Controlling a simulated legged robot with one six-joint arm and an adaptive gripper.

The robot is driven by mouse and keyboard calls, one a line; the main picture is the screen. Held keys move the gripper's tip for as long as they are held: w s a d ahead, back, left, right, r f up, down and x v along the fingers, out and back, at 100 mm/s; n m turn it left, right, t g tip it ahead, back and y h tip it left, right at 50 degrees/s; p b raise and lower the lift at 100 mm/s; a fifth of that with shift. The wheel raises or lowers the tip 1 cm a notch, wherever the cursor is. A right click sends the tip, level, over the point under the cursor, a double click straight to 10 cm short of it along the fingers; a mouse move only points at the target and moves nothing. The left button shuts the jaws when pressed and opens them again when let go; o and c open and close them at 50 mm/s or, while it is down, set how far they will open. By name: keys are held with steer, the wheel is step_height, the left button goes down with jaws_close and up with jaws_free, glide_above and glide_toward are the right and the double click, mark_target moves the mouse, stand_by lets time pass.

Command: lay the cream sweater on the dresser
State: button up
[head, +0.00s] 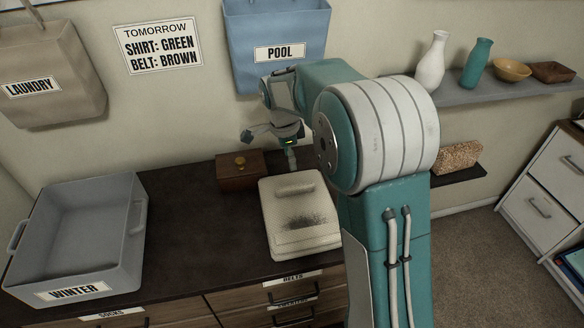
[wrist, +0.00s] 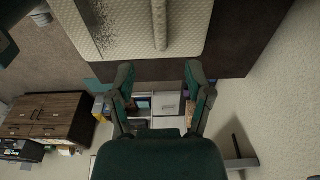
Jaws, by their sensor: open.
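The cream sweater (head: 292,230) lies folded on the dark top of the dresser (head: 190,225), right of its middle. It has a rolled fold near its far end and a dark speckled patch toward the front. It also shows at the top of the wrist view (wrist: 185,22). My gripper (head: 269,147) is above the back of the dresser, beyond the sweater's far end and apart from it. In the wrist view its two fingers (wrist: 158,70) are spread with nothing between them. My arm hides part of the dresser's right side.
A grey bin labelled WINTER (head: 75,290) stands at the dresser's left. A small wooden box with a brass knob (head: 240,170) sits at the back, beside the sweater. A blue POOL bag (head: 277,25) and a LAUNDRY bag (head: 50,70) hang on the wall. Bare top lies between bin and sweater.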

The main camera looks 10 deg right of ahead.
steer(key=s+d+r+n+t, duration=0.1)
steer(key=s+r+n+t, duration=0.2)
steer(key=s+r+n, duration=0.7)
steer(key=s+r+n+t+y, duration=0.1)
steer(key=s+n, duration=0.7)
steer(key=s, duration=1.1)
steer(key=shift+d+t, duration=0.2)
steer(key=shift+t, duration=0.6)
steer(key=shift+a, duration=0.1)
